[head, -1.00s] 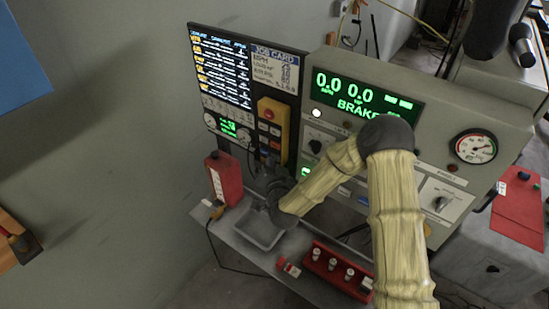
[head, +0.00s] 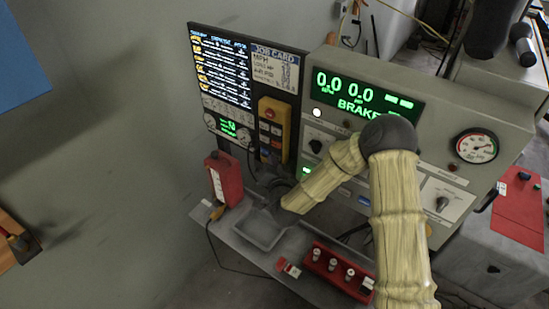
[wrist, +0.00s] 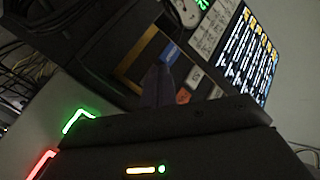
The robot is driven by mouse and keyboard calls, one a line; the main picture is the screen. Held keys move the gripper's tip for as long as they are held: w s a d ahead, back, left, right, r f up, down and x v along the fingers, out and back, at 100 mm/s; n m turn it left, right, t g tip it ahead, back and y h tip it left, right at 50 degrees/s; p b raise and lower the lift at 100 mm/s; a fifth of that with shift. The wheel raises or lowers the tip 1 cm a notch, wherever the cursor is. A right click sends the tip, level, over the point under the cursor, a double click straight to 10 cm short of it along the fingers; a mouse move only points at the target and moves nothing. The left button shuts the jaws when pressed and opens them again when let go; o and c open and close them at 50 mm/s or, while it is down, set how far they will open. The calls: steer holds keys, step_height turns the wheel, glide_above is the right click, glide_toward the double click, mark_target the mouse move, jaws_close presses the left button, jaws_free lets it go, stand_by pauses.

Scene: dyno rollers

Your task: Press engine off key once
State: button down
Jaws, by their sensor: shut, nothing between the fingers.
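A yellow key box (head: 273,112) hangs on the dark panel in the head view, with small keys in rows. Key labels are too small to read, so I cannot tell which is the engine off key. In the dim wrist view, a blue key (wrist: 170,53) and a reddish key (wrist: 183,96) show near my gripper (wrist: 157,80). My gripper is shut and empty, its dark fingertips in front of the keys. I cannot tell whether they touch one.
The brake display console (head: 445,110) stands right. A red box (head: 226,178), grey tray (head: 262,247) and red holder (head: 343,281) sit on the shelf below.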

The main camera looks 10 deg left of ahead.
steer(key=shift+s+a+b, duration=0.3)
steer(key=shift+s+a, duration=0.05)
steer(key=shift+s, duration=0.45)
steer(key=s, duration=0.1)
steer(key=s+a, duration=0.1)
steer(key=s, duration=0.1)
steer(key=s+a+b, duration=0.1)
steer(key=shift+s, duration=0.35)
steer(key=shift+w+d, duration=0.1)
stand_by(0.8)
